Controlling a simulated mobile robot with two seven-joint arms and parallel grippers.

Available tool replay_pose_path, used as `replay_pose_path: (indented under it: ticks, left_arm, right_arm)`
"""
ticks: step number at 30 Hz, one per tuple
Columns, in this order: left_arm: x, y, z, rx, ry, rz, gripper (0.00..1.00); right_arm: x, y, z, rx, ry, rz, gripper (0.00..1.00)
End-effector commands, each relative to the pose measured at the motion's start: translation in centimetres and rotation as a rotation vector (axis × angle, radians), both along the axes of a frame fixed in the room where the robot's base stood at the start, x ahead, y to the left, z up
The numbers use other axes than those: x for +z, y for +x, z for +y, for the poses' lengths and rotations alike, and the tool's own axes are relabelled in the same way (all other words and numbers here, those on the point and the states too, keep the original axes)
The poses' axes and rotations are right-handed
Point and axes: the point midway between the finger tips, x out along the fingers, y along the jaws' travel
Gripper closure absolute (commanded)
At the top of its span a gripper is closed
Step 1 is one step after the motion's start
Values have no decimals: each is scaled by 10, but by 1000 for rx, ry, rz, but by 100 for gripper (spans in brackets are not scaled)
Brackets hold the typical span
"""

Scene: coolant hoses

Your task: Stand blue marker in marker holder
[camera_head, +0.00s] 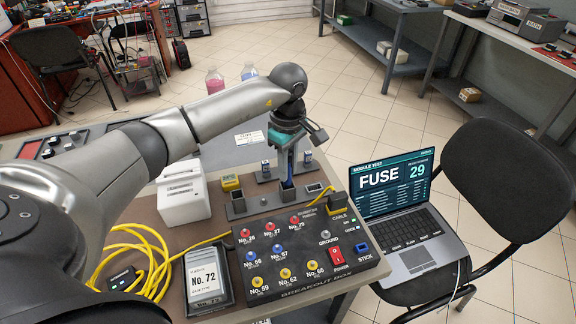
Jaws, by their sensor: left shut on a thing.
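My left gripper (287,138) is above the back part of the table, pointing down. It is shut on the blue marker (289,166), a slim upright blue shape directly below the fingers. The marker's lower end is at a dark square socket (287,192) of what looks like the marker holder, behind the breakout box. I cannot tell whether the tip is inside the socket or just in front of or behind it. My right gripper is out of view.
The breakout box (310,285) with coloured jacks fills the table front. A meter marked No. 72 (208,282), yellow cable (152,262) and white box (183,196) lie left. A laptop (400,212) sits on a chair (492,180) at right.

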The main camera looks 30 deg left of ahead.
Motion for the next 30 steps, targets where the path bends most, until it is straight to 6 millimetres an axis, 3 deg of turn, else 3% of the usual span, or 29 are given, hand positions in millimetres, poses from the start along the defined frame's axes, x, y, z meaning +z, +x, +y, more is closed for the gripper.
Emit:
replay_pose_path:
  ticks: [13,30]
  left_arm:
    - [-1,0,0,0,0,0,100]
    - [-19,0,1,1,1,0,100]
  right_arm:
    - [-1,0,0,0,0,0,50]
    - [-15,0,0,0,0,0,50]
